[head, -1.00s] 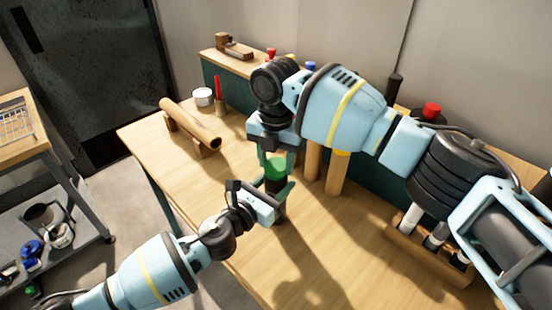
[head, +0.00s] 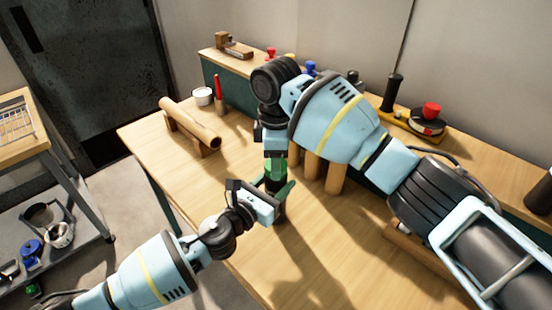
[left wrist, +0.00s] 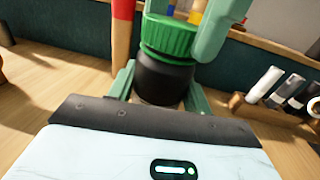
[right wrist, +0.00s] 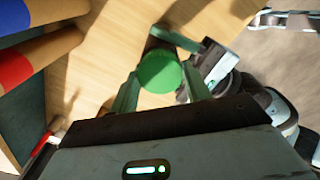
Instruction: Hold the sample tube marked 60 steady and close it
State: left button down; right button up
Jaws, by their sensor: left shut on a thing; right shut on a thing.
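The sample tube is a dark cylinder (left wrist: 165,78) standing upright; no number is readable on it. A ribbed green cap (left wrist: 168,38) sits on its top, and its round top face shows in the right wrist view (right wrist: 160,72). I cannot tell how tightly it is screwed on. My left gripper (left wrist: 160,92) is shut around the dark body from the side. My right gripper (right wrist: 163,80) comes from above and is shut on the green cap. In the head view both grippers meet at the tube, which is mostly hidden by the fingers.
Upright cardboard rolls (head: 335,178) stand just behind the grippers. A roll (head: 190,125) lies on a wooden stand at left, near a white tin (head: 203,96). A rack with several tubes (left wrist: 272,75) is to the right. The front tabletop (head: 310,270) is clear.

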jog(key=m, duration=1)
jog(key=shift+m, duration=0.4)
jog(key=m, duration=0.4)
jog(key=shift+m, duration=0.4)
jog(key=o, duration=1.1)
jog(key=shift+r, duration=2.25)
jog(key=shift+c, duration=0.5)
